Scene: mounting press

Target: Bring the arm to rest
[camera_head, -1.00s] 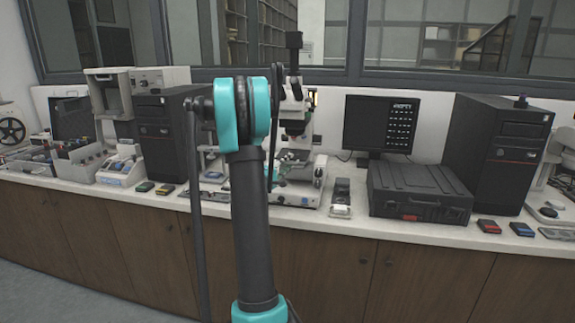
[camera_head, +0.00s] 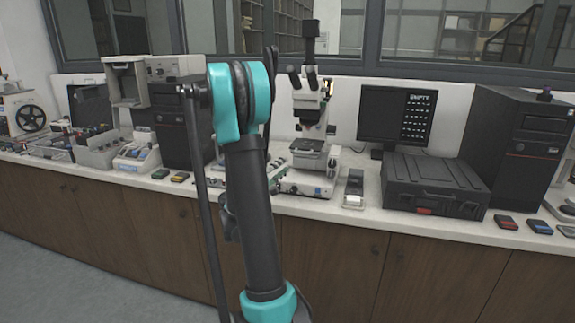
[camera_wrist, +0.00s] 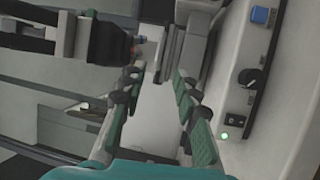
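My gripper (camera_wrist: 157,88) shows in the wrist view with its two green-padded fingers apart and nothing between them. In the head view my arm's upright dark link with teal joints stands in front of the bench and hides most of the gripper. The white microscope (camera_head: 308,100) stands on the bench just right of my arm.
Small coloured boxes lie near the front edge. The floor (camera_head: 70,245) at lower left is clear.

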